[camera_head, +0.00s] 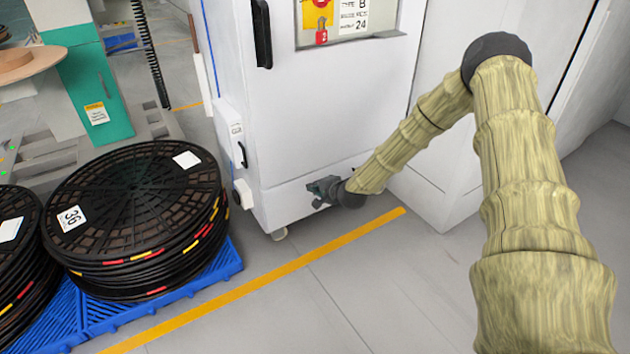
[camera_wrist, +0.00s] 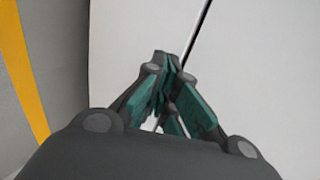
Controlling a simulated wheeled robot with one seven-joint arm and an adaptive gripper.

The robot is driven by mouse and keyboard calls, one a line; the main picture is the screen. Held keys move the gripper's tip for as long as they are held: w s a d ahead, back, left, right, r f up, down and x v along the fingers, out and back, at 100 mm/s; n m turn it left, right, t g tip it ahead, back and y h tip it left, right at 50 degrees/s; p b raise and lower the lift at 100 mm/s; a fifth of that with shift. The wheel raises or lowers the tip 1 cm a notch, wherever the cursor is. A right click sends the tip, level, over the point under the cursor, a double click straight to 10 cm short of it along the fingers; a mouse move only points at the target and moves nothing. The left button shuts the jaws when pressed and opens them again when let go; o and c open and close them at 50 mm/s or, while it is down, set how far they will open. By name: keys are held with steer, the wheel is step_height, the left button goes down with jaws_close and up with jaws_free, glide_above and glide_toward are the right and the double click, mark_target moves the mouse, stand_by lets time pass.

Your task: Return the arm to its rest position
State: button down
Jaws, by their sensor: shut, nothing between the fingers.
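My arm, in a tan sleeve, comes in from the right side of the head view, bends at a dark elbow and reaches down to the left. My gripper (camera_head: 318,190) is at its end, low in front of the white cabinet (camera_head: 330,110). In the wrist view my gripper (camera_wrist: 168,68) has its green-padded fingers together, with nothing seen between them. A pale cabinet panel (camera_wrist: 260,60) with a dark seam lies behind the fingers. I cannot tell whether the fingertips touch it.
Black reels (camera_head: 140,215) are stacked on a blue pallet (camera_head: 165,305) at left. A yellow floor line (camera_head: 270,275) crosses the grey floor in front of the cabinet. A green-and-grey machine (camera_head: 85,85) stands at the back left. The floor at lower middle is clear.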

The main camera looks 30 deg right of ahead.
steer(key=shift+d+f+p+v, duration=0.35)
steer(key=shift+p+v, duration=0.95)
steer(key=shift+v, duration=2.85)
steer(key=s+a+f+n+g+y, duration=0.1)
steer(key=s+a+f+n+g, duration=0.25)
steer(key=s+a+f, duration=0.55)
steer(key=s+a+f+n+g, duration=0.4)
steer(key=s+a, duration=0.3)
steer(key=s, duration=0.4)
steer(key=s+a+f+n+g+h, duration=0.15)
steer(key=s+n, duration=0.25)
steer(key=s, duration=0.9)
steer(key=s+a+f+n+g+h, duration=0.1)
steer(key=s+f+n+g, duration=0.3)
steer(key=s, duration=1)
step_height(320, 180, up, 37)
steer(key=t+p, duration=0.1)
steer(key=p, duration=3.4)
steer(key=shift+w+a+f+n, duration=0.15)
steer(key=shift+w+a+n, duration=0.1)
steer(key=shift+n, duration=0.2)
